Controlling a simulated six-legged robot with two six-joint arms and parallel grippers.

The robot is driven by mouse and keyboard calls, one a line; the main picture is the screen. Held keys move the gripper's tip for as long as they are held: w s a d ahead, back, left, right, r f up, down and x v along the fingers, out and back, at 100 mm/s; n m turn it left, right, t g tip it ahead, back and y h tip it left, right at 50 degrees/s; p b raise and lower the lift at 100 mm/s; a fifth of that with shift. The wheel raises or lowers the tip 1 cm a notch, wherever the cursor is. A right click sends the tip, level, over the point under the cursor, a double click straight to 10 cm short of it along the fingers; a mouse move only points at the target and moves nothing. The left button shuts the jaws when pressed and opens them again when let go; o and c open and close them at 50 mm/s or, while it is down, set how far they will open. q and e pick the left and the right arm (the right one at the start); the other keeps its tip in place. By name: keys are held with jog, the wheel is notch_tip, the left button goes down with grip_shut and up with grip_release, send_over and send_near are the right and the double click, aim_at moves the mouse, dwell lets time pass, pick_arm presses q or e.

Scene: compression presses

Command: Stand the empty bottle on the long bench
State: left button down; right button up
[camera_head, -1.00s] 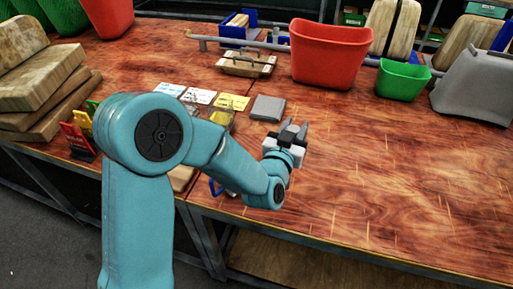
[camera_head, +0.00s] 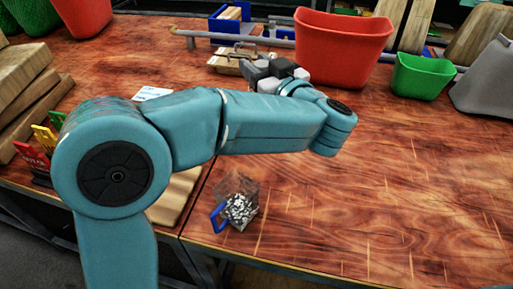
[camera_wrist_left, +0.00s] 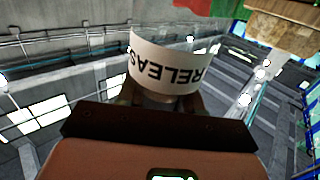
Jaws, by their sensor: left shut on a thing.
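My left gripper (camera_head: 268,72) is above the far middle of the wooden bench (camera_head: 390,170), beside the red bin. In the left wrist view it is shut on a bottle (camera_wrist_left: 172,62) with a curved white label. The label carries dark letters, upside down in that view, that read RELEASE. The bottle stands out between the two fingers (camera_wrist_left: 165,97). In the head view I cannot make the bottle out behind my gripper and arm. Whether its base touches the bench is hidden. My right gripper is not in view.
A red bin (camera_head: 345,45) and a green bin (camera_head: 420,77) stand at the back. Wooden blocks (camera_head: 20,75) are stacked left. The bench's right front is clear.

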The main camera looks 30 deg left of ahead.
pick_arm(q)
notch_tip(320, 180, down, 18)
jog(key=b, duration=0.3)
jog(key=shift+d, duration=0.15)
jog(key=shift+s+r, duration=0.1)
